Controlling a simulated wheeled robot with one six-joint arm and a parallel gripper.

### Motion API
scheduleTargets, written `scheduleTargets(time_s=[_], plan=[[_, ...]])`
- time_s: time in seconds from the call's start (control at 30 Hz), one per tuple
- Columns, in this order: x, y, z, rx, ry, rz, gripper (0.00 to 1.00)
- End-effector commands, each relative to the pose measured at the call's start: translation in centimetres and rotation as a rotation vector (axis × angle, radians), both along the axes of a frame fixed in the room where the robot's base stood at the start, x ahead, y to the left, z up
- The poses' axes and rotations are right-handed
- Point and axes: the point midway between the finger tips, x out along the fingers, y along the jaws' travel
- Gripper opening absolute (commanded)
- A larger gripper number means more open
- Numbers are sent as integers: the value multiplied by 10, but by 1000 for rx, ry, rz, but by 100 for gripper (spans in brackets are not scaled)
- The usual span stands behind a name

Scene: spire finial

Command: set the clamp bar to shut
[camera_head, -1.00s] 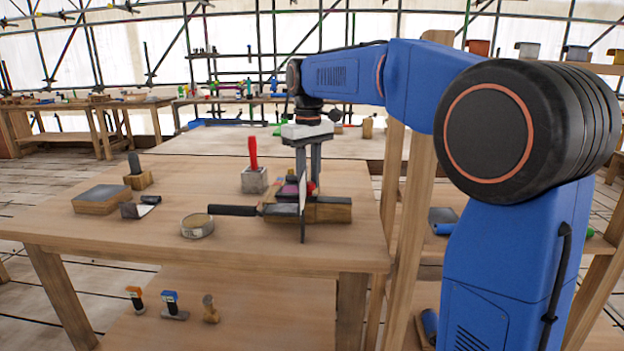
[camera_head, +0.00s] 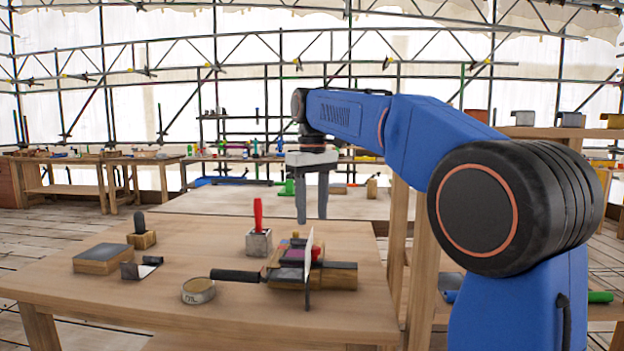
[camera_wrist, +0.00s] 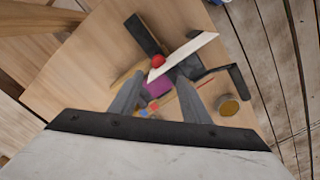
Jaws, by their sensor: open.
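The clamp fixture is a wooden block (camera_head: 335,276) on the workbench, with a thin upright pale plate (camera_head: 309,262) and small purple, red and dark parts on it. A black handle (camera_head: 237,276), which may be the clamp bar, sticks out to its left. I cannot tell whether it is open or shut. My gripper (camera_head: 311,219) points down, open and empty, above the fixture. In the wrist view my open gripper (camera_wrist: 160,98) frames the purple block (camera_wrist: 158,88). A red ball (camera_wrist: 158,61) and the pale plate (camera_wrist: 183,57) lie beyond the fingers.
A red-handled tool stands in a grey block (camera_head: 259,243) behind the fixture. A round tin (camera_head: 198,291), an angled metal piece (camera_head: 140,269) and a flat block (camera_head: 103,260) stand to the left. A wooden post (camera_head: 421,265) rises at the right. The bench's front edge is clear.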

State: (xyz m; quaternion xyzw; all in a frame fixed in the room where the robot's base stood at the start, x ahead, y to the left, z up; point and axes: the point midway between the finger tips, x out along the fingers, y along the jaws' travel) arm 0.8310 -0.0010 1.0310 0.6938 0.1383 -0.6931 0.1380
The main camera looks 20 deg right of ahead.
Motion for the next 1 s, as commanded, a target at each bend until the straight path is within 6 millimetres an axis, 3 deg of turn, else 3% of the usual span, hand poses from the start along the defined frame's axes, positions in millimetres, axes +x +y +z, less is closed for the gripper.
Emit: scheduleTargets(time_s=[0.2, 0.43, 0.6, 1.0], plan=[[2, 1, 43, 1, -2, 0, 43], [2, 1, 74, 1, -2, 1, 43], [1, 1, 84, 0, -1, 1, 43], [-1, 0, 85, 1, -3, -2, 43]])
